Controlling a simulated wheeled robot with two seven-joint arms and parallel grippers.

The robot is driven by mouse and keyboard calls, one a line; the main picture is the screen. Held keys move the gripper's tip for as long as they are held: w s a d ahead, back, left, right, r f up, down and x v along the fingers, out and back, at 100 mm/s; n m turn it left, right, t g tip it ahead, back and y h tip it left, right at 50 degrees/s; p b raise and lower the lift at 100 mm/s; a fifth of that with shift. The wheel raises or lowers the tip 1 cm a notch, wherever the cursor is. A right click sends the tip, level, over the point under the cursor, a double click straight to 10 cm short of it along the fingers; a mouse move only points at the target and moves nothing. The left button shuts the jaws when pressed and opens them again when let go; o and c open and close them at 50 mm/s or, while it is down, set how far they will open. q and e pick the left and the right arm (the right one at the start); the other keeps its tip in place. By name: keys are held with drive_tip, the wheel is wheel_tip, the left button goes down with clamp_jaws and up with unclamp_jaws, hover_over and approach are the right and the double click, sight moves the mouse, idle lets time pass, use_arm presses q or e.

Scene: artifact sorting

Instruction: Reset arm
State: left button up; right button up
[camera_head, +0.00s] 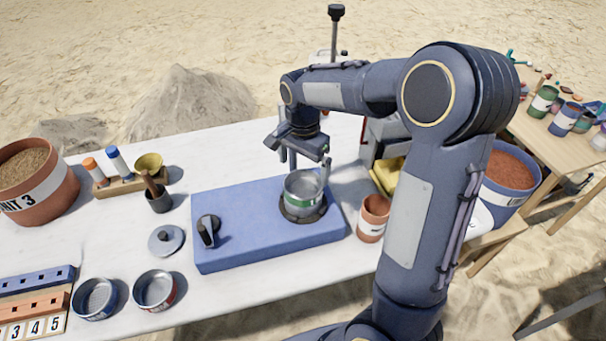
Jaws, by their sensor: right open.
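My right arm (415,215) comes in from the lower right, rises, and bends over the table. My right gripper (308,168) points down, open, at the metal can with a green band (303,195). One finger shows at the can's right rim and the other behind its left rim. I cannot tell whether they touch the can. The can stands upright on a dark round plate (303,216) on the blue block (240,255), which has a black knob (208,231) at left. My left gripper is not in view.
Around the block stand a terracotta cup (373,219), a grey lid (166,240), two open tins (154,291) and a dark cup (159,198). A yellow item (386,174) lies behind my arm. A large pot (40,190) is at left.

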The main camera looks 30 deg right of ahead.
drive_tip(key=shift+r, duration=0.3)
drive_tip(key=s+a+r+n+t+y, duration=0.2)
drive_tip(key=s+n, duration=0.4)
drive_tip(key=s, duration=0.5)
drive_tip(key=s+a+r+n+t+y, duration=0.1)
drive_tip(key=s+a+n, duration=0.4)
drive_tip(key=s, duration=0.6)
drive_tip(key=r+n+t, duration=0.1)
drive_tip(key=t, duration=0.1)
drive_tip(key=shift+a+r+t+y, duration=0.15)
drive_tip(key=shift+r+t+y, duration=0.15)
drive_tip(key=shift+y, duration=0.1)
